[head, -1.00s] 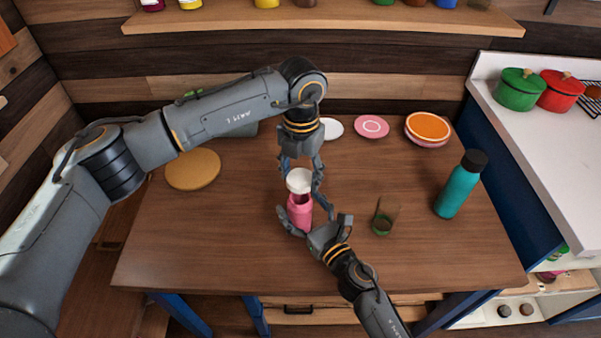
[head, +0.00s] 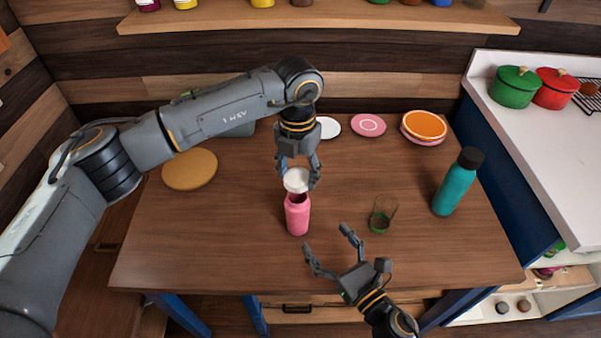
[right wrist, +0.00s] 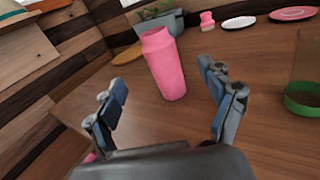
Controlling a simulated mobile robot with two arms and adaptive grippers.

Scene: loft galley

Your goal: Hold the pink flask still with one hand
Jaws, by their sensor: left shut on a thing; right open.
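The pink flask (head: 298,216) stands upright on the wooden table, its dark open mouth showing. It also shows in the right wrist view (right wrist: 166,68), in front of the open fingers. My left gripper (head: 297,178) is shut on the white lid (head: 296,181), held just above the flask's mouth and apart from it. My right gripper (head: 325,239) is open and empty, in front of the flask and to its right. Its fingers do not touch the flask. Nothing holds the flask.
A glass with green at its base (head: 382,215) stands right of the flask. A teal bottle (head: 456,187) stands farther right. A cork mat (head: 190,170), a white plate (head: 328,128), a pink plate (head: 368,125) and an orange plate (head: 425,124) lie behind. The front-left tabletop is clear.

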